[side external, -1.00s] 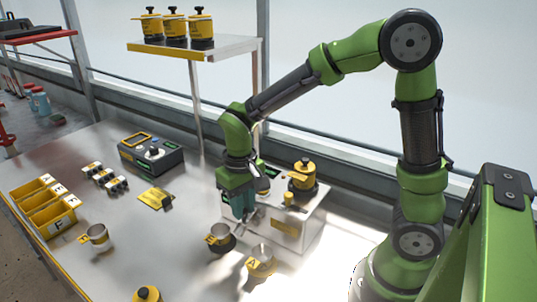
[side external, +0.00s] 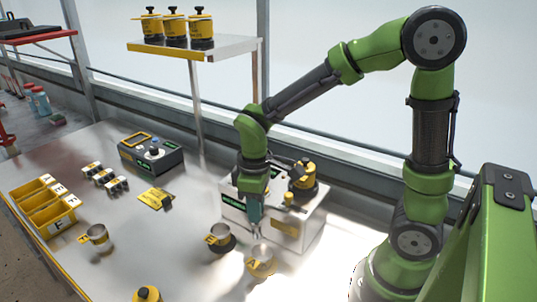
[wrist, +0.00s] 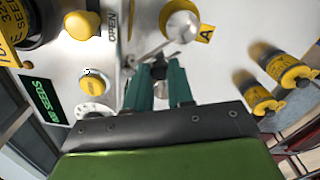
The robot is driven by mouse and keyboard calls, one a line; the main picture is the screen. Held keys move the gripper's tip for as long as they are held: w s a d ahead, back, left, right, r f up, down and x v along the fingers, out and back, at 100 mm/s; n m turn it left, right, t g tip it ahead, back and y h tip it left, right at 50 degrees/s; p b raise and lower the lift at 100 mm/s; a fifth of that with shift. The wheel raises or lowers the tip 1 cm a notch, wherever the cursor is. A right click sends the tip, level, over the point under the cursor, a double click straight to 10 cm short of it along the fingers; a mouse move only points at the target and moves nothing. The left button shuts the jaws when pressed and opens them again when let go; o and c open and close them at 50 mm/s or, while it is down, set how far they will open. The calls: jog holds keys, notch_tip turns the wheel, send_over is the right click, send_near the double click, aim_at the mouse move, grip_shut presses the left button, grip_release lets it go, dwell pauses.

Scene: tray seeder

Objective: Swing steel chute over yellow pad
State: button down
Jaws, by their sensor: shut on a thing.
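The steel chute (wrist: 153,52) is a thin bright metal piece in the wrist view, reaching from the white seeder box toward the cup marked A. My gripper (wrist: 159,78) is shut on it; it also shows in the side view (side external: 257,232), low beside the box's front and just behind cup A. The steel cup A (side external: 261,264) stands on the table with a yellow lettered patch (wrist: 205,33) beside it. I cannot tell whether this patch is part of a pad beneath the cup. The chute's outer end is close to cup A; its exact height is unclear.
The white seeder box (side external: 285,228) carries a yellow-topped hopper (side external: 303,178). A yellow plate (side external: 155,198), a control box (side external: 150,155) and yellow bins (side external: 50,208) are farther left.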

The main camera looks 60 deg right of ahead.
jog(key=shift+s+d+n, duration=0.15)
jog(key=shift+n, duration=0.45)
jog(key=c, duration=1)
grip_release()
notch_tip(320, 180, up, 17)
jog(key=shift+s, duration=0.1)
jog(key=s+f+m+t, duration=0.1)
jog(key=s+m+t, duration=0.1)
jog(key=m, duration=0.1)
jog(key=s+f+m+t+y, duration=0.1)
jog(key=s+f+m+t, duration=0.1)
jog(key=m, duration=0.1)
jog(key=s+d+f+m+t+y, duration=0.1)
jog(key=s+m+t, duration=0.2)
jog(key=shift+f+m, duration=0.15)
jog(key=shift+m, duration=0.15)
